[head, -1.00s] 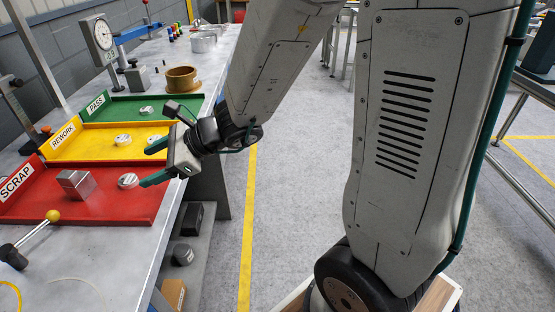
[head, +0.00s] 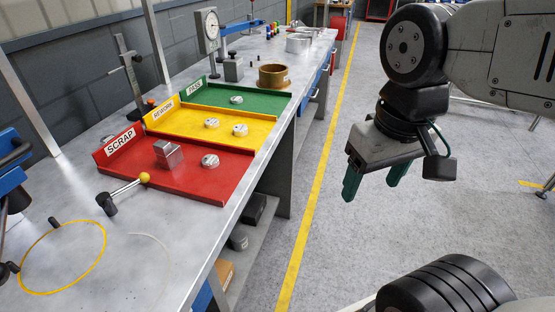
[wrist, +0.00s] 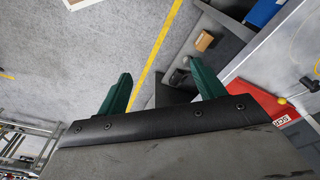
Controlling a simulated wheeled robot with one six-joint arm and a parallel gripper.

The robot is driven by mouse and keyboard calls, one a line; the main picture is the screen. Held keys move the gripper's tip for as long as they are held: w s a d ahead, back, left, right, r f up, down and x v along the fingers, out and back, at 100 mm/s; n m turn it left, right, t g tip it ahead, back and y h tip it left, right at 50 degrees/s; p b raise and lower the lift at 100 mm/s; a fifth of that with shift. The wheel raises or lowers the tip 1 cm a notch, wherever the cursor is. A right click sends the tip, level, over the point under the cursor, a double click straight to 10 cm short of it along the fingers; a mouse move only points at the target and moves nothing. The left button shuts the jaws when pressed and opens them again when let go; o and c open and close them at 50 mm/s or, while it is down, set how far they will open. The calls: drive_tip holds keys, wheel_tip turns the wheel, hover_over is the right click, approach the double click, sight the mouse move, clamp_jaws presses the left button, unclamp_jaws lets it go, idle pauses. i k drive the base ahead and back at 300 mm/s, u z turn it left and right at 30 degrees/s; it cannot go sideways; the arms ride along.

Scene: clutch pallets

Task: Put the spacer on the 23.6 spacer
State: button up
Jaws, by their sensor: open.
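Several small silver round discs that look like spacers lie in the bench trays: one disc (head: 210,161) in the red SCRAP tray, a left disc (head: 212,123) and a right disc (head: 240,130) in the yellow REWORK tray, and one disc (head: 236,99) in the green PASS tray. Any size marks are too small to read, so I cannot tell which is the 23.6 spacer. My gripper (head: 373,182) is open and empty, over the floor right of the bench, apart from all discs. Its two green fingers also show spread in the wrist view (wrist: 160,72).
A silver block (head: 168,153) sits in the red tray (head: 190,185). A yellow-knobbed lever (head: 125,192) stands in front of it. A brass ring (head: 273,77) and a dial gauge (head: 207,32) stand farther back. The floor beside the bench is clear near my gripper.

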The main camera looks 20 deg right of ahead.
sight(108, 138)
drive_tip(key=u, duration=0.05)
drive_tip(key=k, duration=1.1)
drive_tip(key=z, duration=1.05)
drive_tip(key=i, duration=1.4)
drive_tip(key=u, duration=1)
drive_tip(key=i, duration=0.55)
drive_tip(key=u, duration=0.6)
